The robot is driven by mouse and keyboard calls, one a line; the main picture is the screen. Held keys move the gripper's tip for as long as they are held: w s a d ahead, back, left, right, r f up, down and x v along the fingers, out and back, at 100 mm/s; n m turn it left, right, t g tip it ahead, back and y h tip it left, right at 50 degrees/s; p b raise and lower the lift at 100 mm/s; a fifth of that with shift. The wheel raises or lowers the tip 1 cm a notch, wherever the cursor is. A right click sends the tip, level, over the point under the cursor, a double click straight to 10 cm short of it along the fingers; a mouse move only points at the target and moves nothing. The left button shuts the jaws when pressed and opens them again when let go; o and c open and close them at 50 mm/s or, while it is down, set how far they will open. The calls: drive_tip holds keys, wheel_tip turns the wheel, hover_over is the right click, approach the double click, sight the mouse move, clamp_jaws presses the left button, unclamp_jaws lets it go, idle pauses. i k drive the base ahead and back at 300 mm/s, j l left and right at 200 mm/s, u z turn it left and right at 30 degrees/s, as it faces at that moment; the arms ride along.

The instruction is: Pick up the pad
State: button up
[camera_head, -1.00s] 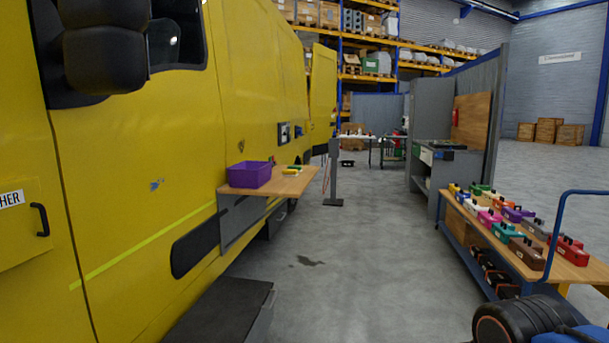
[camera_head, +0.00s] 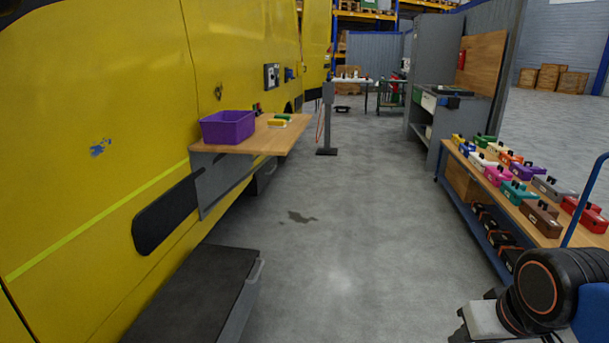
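A small flat yellow and green item (camera_head: 279,120), perhaps the pad, lies on the wooden fold-out shelf (camera_head: 245,142) on the side of the yellow vehicle. It is too small to tell exactly what it is. A purple open bin (camera_head: 228,127) stands to its left on the same shelf; its inside is mostly hidden. Part of my arm shows at the lower right, well apart from the shelf. My gripper's fingers are not visible.
The yellow vehicle (camera_head: 110,65) walls the left, with a dark step (camera_head: 195,295) low in front. A bench (camera_head: 462,172) with several coloured boxes stands right. A grey post (camera_head: 327,120) stands beyond the shelf. The grey floor between (camera_head: 340,230) is clear.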

sight(277, 123)
drive_tip(key=i+l, duration=0.1)
drive_tip(key=i, duration=3.25)
drive_tip(key=j+u, duration=0.05)
drive_tip(key=j, duration=0.05)
